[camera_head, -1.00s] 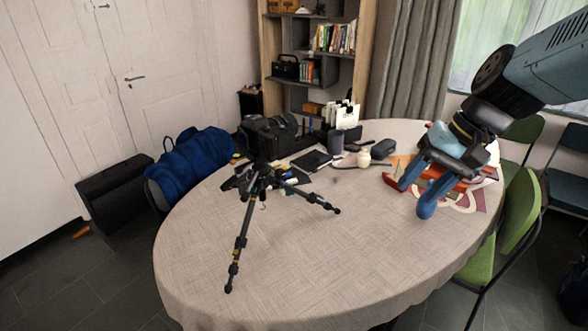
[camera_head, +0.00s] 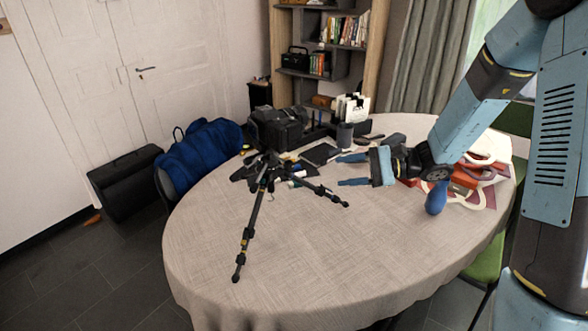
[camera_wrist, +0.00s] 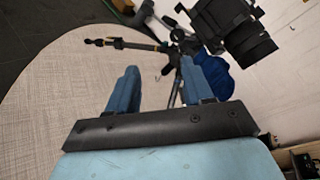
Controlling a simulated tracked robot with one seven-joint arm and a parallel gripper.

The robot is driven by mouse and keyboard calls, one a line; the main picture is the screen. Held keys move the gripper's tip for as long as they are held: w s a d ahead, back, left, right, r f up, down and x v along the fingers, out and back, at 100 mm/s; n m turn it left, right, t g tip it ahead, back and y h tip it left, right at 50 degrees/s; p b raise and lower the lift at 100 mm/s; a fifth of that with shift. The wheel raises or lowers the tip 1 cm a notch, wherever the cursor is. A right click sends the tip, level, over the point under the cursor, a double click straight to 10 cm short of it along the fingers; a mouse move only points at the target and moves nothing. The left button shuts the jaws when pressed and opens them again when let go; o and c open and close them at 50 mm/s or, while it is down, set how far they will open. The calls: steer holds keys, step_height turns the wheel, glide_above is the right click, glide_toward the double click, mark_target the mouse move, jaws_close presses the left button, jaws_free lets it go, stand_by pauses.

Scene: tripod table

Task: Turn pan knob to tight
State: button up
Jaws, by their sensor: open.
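A black tripod (camera_head: 258,205) stands on the table with its legs spread wide. Its dark head (camera_head: 268,162) is at the top; I cannot make out the pan knob. My gripper (camera_head: 341,170) is open and empty, to the right of the tripod head and apart from it, with its blue fingers pointing left toward it. In the wrist view the two fingers (camera_wrist: 161,78) are spread. A tripod leg (camera_wrist: 130,45) runs beyond them, and parts of the tripod show past and between the fingertips.
The round table (camera_head: 310,255) is clear in front. A blue rounded object (camera_head: 436,198) and red and white pieces lie right, under my arm. A blue bag (camera_head: 205,150) is at left.

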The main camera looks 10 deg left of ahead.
steer(key=w+a+f+m+t+y, duration=0.2)
steer(key=w+f+m+t, duration=0.1)
steer(key=w+f+m, duration=0.15)
steer(key=w+a, duration=0.1)
steer(key=a, duration=1.2)
steer(key=shift+a+f+n, duration=0.15)
steer(key=shift+f+n, duration=0.25)
steer(key=shift+n, duration=0.05)
jaws_close()
